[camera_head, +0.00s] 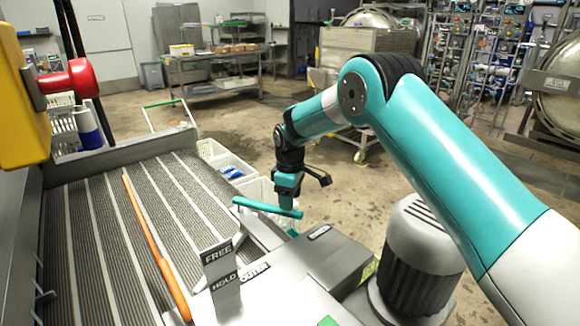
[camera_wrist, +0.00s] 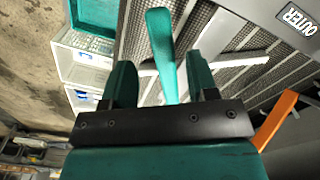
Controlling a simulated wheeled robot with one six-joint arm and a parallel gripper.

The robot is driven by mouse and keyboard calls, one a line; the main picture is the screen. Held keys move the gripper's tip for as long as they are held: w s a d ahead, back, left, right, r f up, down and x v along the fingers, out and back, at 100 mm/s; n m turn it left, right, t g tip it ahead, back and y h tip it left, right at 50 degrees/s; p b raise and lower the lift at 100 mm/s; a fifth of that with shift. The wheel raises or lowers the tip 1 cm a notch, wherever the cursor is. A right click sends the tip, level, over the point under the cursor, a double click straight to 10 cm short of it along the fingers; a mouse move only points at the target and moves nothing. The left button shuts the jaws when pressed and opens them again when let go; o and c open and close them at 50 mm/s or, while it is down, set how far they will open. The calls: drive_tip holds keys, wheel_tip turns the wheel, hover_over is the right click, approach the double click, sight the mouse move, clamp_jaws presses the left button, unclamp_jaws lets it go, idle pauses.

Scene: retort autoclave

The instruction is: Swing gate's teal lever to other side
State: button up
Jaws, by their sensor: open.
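The teal lever (camera_head: 262,207) lies roughly level above the right edge of the conveyor, beside the grey housing marked OUTER. In the wrist view the lever (camera_wrist: 162,50) shows between my two fingers, with a visible gap on either side. My gripper (camera_head: 288,192) is open at the lever's right part in the head view; its fingers also show in the wrist view (camera_wrist: 162,85). The fingertips are partly hidden behind the lever in the head view. The gate's long orange bar (camera_head: 155,250) lies along the conveyor, left of the FREE/HOLD sign (camera_head: 220,268).
The ribbed conveyor (camera_head: 85,245) fills the left. A grey housing (camera_head: 335,262) stands close to my gripper. White crates (camera_head: 212,150) stand beyond the conveyor's right edge. A yellow box with a red knob (camera_head: 72,80) is at far left. Open floor lies behind the arm.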

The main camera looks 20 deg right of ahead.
wheel_tip(320, 180, up, 14)
drive_tip(key=shift+f+b, duration=0.25)
drive_tip(key=shift+b, duration=0.2)
drive_tip(key=s+a+r+m+y, duration=0.15)
drive_tip(key=s+r, duration=0.25)
drive_tip(key=s, duration=0.6)
drive_tip(key=s+a+r+y, duration=0.1)
drive_tip(key=s+a+r, duration=0.15)
drive_tip(key=s, duration=0.65)
drive_tip(key=s+a+f+m+y, duration=0.1)
drive_tip(key=s+m, duration=0.1)
drive_tip(key=s, duration=1.8)
drive_tip(key=shift+s+y, duration=0.35)
drive_tip(key=shift+s, duration=0.05)
drive_tip(key=shift+a, duration=0.1)
